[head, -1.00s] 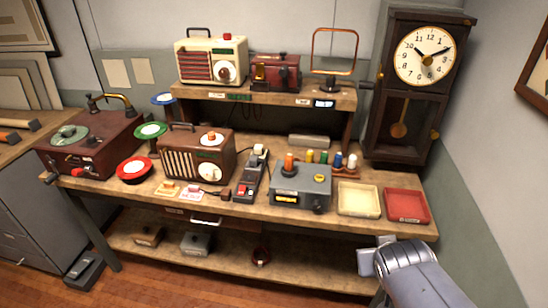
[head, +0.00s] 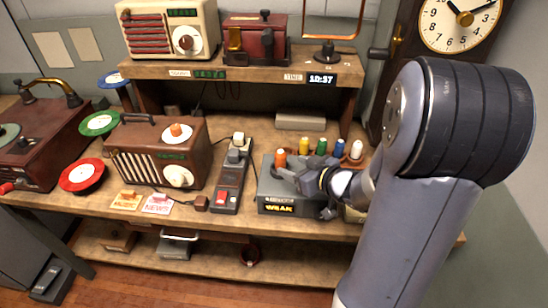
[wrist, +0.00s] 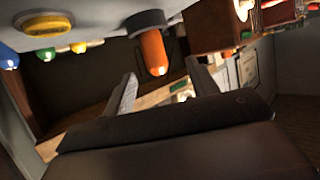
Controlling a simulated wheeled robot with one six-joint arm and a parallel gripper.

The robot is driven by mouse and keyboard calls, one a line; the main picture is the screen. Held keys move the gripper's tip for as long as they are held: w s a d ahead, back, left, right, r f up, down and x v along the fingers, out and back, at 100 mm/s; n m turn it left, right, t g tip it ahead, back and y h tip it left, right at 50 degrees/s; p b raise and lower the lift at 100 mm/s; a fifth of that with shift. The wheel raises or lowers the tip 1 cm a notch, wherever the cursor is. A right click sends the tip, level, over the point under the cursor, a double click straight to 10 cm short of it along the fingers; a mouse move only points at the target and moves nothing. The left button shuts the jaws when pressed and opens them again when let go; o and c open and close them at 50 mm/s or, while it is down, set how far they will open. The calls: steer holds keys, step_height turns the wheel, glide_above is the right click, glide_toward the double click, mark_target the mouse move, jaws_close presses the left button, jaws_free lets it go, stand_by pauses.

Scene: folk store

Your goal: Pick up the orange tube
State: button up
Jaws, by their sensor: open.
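The orange tube (head: 280,158) stands upright in the dark socket on top of the grey tester (head: 275,208), whose display reads WEAK. In the wrist view the picture is turned over, and the orange tube (wrist: 153,52) points downward from its dark socket (wrist: 145,22). My gripper (head: 302,187) is over the tester, close to the tube on its right. In the wrist view my gripper (wrist: 161,70) is open, with one finger on each side of the tube and its tip near the fingertips. The gripper holds nothing. My arm hides the tester's right part.
Yellow (head: 304,147), green (head: 321,146), blue (head: 339,145) and white (head: 356,150) tubes stand in a row behind the tester. A switch box (head: 229,183) and a brown radio (head: 160,150) stand left. The upper shelf (head: 215,72) overhangs behind. My arm covers the trays.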

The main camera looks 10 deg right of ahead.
mark_target(284, 162)
steer(key=x, duration=0.4)
steer(key=shift+w+a+f, duration=0.1)
steer(key=shift+w+f, duration=0.05)
steer(key=shift+w, duration=0.1)
steer(key=x, duration=0.3)
steer(key=shift+w+d+f, duration=0.2)
steer(key=shift+w+f, duration=0.15)
steer(key=shift+w, duration=0.05)
steer(key=shift+w+a+f, duration=0.25)
steer(key=shift+w+a, duration=0.05)
steer(key=shift+w, duration=0.25)
steer(key=c, duration=0.9)
steer(key=shift+o, duration=0.2)
